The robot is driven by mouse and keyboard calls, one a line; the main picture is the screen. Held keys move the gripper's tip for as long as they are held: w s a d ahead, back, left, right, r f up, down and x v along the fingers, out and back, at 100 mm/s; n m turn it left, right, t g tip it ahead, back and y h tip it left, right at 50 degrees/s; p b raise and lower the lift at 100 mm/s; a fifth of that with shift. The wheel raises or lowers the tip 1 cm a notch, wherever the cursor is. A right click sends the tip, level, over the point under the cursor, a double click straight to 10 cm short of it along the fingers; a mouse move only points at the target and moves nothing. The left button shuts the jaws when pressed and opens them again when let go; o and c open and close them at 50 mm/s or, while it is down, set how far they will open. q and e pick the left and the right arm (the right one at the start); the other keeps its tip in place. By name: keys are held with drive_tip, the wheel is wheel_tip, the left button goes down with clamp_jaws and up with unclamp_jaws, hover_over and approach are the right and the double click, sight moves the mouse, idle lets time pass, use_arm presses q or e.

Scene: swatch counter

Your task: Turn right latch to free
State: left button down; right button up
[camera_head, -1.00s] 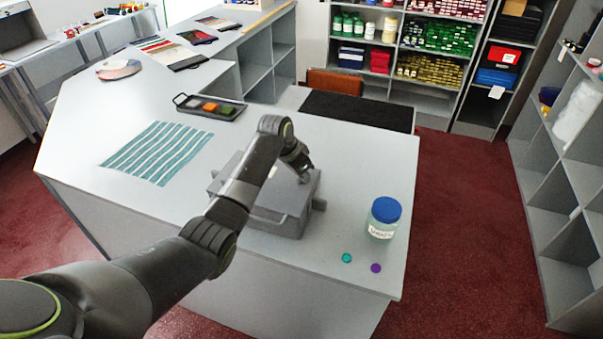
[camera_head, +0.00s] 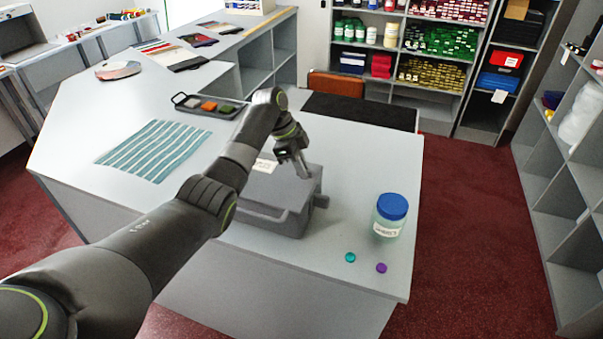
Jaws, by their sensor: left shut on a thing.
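A grey case (camera_head: 283,222) with a handle (camera_head: 262,212) on its front stands on the counter. A pale label lies on its lid. A small grey latch-like part (camera_head: 321,201) sticks out on its right side. My left gripper (camera_head: 304,174) comes down over the lid's right part with its fingers together. It is shut on a small part there, which looks like the right latch. The fingers hide most of that part, so its angle cannot be read. My right gripper is not in view.
A jar (camera_head: 388,222) with a blue lid stands right of the case. A teal disc (camera_head: 350,257) and a purple disc (camera_head: 381,267) lie near the front edge. Behind are a colour tray (camera_head: 214,106) and a striped cloth (camera_head: 154,151). The counter between case and jar is clear.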

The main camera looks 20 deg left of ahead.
use_arm(q)
drive_tip(key=shift+f+m+g+b, duration=0.2)
drive_tip(key=shift+m+g+b, duration=0.1)
drive_tip(key=shift+m+b, duration=0.45)
drive_tip(key=c, duration=1.5)
unclamp_jaws()
drive_tip(key=shift+r, duration=0.1)
